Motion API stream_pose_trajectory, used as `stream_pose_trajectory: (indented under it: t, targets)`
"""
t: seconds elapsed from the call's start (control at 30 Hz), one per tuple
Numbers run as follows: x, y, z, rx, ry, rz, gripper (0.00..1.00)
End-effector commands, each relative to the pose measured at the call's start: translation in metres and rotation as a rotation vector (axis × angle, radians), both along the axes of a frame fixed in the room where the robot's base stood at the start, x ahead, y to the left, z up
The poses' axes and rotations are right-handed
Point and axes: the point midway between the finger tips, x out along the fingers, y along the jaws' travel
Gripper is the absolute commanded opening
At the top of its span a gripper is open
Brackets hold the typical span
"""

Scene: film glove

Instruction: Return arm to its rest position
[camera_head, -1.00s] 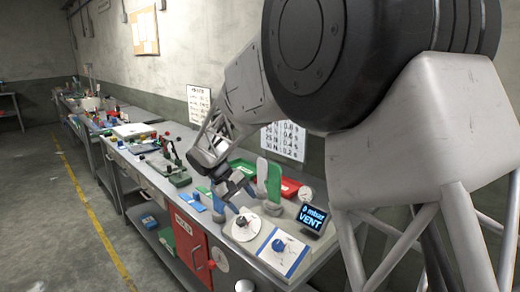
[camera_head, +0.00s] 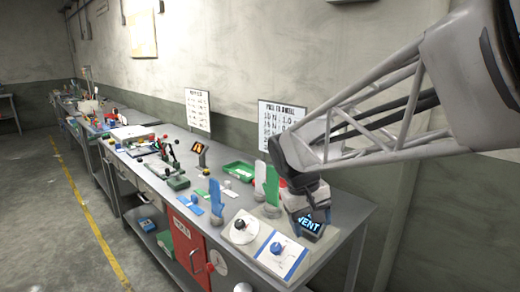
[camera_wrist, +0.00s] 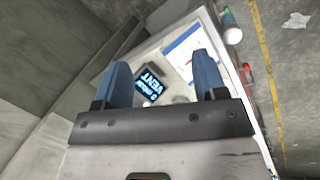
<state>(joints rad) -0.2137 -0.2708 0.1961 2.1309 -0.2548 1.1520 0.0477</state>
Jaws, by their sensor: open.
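My gripper (camera_wrist: 158,80) shows in the wrist view with its two blue fingers apart and nothing between them. The display also shows in the wrist view (camera_wrist: 148,86), beyond the fingers. My arm reaches in from the right edge of the head view. Whether the fingertips touch anything cannot be told from the head view.
A white plate (camera_head: 240,230) and a blue-bordered board (camera_head: 281,255) lie in front. A green tray (camera_head: 239,171) and a wall chart (camera_head: 278,118) are behind. The floor aisle at left is clear.

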Motion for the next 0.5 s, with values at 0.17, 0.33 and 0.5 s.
stream_pose_trajectory:
  t: [0.17, 0.33, 0.5]
  targets:
    - [-0.041, -0.022, 0.002, 0.055, -0.047, -0.053, 0.65]
    - [-0.08, -0.038, 0.0, 0.106, -0.093, -0.101, 0.65]
    - [-0.117, -0.051, -0.005, 0.154, -0.142, -0.15, 0.65]
